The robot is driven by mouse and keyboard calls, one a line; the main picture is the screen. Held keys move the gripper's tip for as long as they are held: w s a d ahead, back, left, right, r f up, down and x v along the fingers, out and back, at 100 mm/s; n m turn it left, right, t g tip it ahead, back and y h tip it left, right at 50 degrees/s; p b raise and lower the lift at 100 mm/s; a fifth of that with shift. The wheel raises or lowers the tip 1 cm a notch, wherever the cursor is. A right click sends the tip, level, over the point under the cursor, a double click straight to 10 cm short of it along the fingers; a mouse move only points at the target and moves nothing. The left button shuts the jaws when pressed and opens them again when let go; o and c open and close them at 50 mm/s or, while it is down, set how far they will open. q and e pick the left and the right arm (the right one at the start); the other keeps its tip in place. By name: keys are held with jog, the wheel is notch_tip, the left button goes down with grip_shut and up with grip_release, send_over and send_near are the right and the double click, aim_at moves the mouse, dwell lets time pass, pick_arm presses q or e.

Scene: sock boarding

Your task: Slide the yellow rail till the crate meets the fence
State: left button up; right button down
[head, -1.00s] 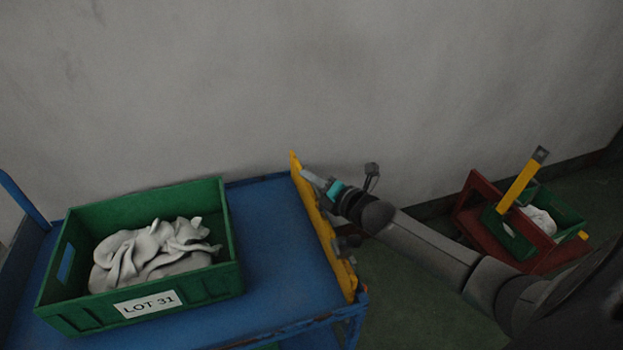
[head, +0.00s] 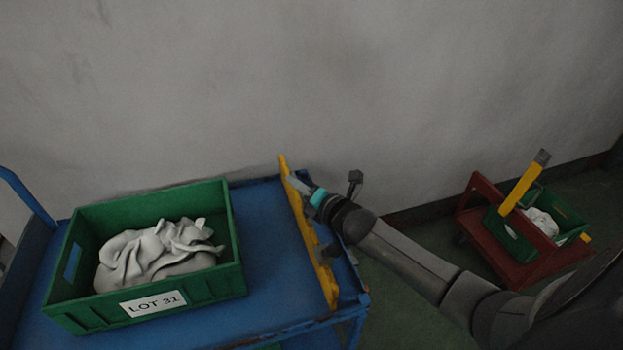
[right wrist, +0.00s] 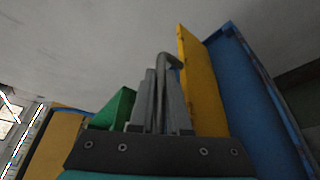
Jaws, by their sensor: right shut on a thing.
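The yellow rail (head: 311,240) stands along the right part of the blue cart top, inset from its right edge. It also shows in the right wrist view (right wrist: 204,85). The green crate (head: 170,305), labelled LOT 31 and filled with pale grey cloth (head: 160,255), sits on the cart to the left. Bare blue surface separates crate and rail. My right gripper (head: 300,186) is at the rail's outer side near its far end, shut on a grey handle of the rail (right wrist: 168,62). My left gripper is not in view. I cannot clearly make out the fence.
The blue cart (head: 270,225) stands against a grey wall, with a blue bar (head: 28,198) at its left. A red cart (head: 487,192) with another green crate (head: 565,212) and a yellow bar (head: 522,185) stands on the floor at right.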

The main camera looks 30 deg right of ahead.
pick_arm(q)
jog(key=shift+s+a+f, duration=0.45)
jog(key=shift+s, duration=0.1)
pick_arm(e)
jog(key=w+a, duration=0.3)
jog(key=a, duration=1)
jog(key=shift+a, duration=0.15)
jog(key=shift+w, duration=0.1)
jog(key=c, duration=0.9)
grip_release()
pick_arm(q)
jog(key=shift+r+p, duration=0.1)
jog(key=shift+p, duration=0.2)
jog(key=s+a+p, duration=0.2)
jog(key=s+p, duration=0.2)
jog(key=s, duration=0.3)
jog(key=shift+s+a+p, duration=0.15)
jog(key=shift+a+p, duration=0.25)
pick_arm(e)
jog(key=v, duration=1.5)
jog(key=shift+r, duration=0.15)
